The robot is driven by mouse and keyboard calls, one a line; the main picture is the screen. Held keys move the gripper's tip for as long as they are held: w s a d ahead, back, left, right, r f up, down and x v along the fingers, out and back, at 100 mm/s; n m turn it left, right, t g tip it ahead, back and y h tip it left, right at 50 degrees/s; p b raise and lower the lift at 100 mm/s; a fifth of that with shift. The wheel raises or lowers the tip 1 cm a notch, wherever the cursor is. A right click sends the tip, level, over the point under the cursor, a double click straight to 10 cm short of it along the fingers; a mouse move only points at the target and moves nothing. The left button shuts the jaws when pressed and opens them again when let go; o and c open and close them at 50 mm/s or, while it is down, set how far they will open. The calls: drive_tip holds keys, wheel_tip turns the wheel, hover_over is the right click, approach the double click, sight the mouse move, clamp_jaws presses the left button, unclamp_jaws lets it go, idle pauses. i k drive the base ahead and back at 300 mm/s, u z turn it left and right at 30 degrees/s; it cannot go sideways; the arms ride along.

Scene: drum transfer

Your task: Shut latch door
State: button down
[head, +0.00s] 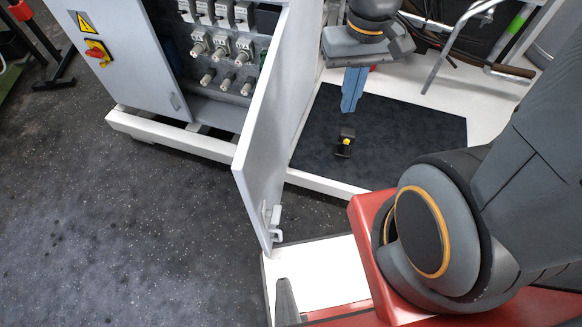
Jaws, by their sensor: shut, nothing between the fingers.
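The grey latch door (262,125) stands swung open from the right side of the cabinet, its free edge toward me. A metal latch handle (273,222) sits low near that free edge. The grey cabinet (120,45) shows its open inside, with several valves or fittings in rows. My gripper (348,109) has blue fingers that are shut and empty. It points down to the right of the door, apart from it, above a dark mat.
A small black and yellow object (345,143) lies on the dark mat (400,140). A metal tube frame (460,45) stands at the upper right. A red and yellow switch (96,52) is on the cabinet's left panel. The speckled floor (110,220) left of the door is clear.

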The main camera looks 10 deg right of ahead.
sight(259, 165)
drive_tip(key=z, duration=0.75)
drive_tip(key=k, duration=1)
drive_tip(key=u, duration=2.05)
